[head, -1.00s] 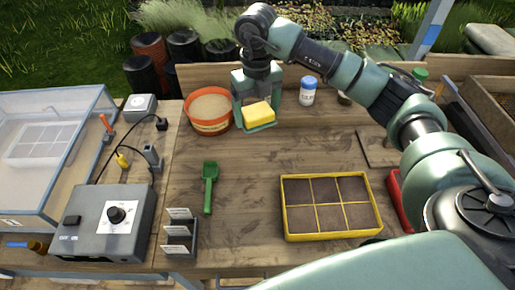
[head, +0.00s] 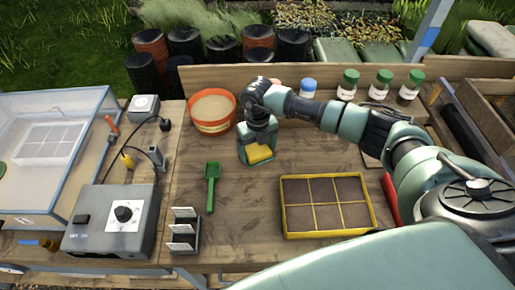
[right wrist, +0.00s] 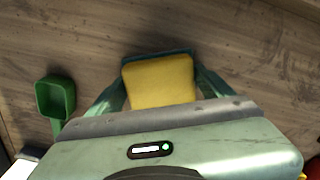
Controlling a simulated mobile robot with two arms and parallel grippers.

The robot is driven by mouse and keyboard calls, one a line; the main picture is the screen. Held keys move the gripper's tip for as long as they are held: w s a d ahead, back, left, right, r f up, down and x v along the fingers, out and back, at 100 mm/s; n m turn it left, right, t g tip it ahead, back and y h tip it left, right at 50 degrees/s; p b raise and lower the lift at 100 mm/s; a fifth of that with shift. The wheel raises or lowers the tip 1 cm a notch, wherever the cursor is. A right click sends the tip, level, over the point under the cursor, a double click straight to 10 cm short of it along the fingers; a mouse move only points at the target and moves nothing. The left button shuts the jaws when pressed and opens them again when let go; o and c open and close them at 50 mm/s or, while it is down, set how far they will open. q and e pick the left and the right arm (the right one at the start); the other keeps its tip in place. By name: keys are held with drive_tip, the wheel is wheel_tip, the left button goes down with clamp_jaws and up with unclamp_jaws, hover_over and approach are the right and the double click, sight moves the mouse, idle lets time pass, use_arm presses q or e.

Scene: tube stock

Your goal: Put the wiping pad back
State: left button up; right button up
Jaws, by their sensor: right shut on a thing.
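The yellow wiping pad (head: 260,154) is between the fingers of my right gripper (head: 257,158), which is shut on it. In the right wrist view the pad (right wrist: 160,82) sits between the two teal fingers, with a dark teal edge showing along its far side. The gripper points down over the bare wood of the bench, right of the green scoop and behind the yellow-framed tray. I cannot tell whether the pad touches the bench. My left gripper is not in view.
An orange-rimmed bowl (head: 212,126) stands behind left of the gripper. The green scoop (head: 212,186) lies to its left. A yellow-framed tray (head: 284,222) is in front right. Several bottles line the back, including a blue-capped one (head: 309,88). Bare wood surrounds the pad.

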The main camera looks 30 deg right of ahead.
sight(258, 149)
drive_tip(key=shift+f, duration=0.2)
drive_tip(key=o, duration=1.3)
drive_tip(key=shift+r, duration=0.1)
drive_tip(key=shift+c, duration=0.2)
drive_tip(key=shift+r, duration=0.65)
wheel_tip(258, 149, up, 11)
drive_tip(key=b, duration=0.2)
drive_tip(key=shift+b, duration=0.35)
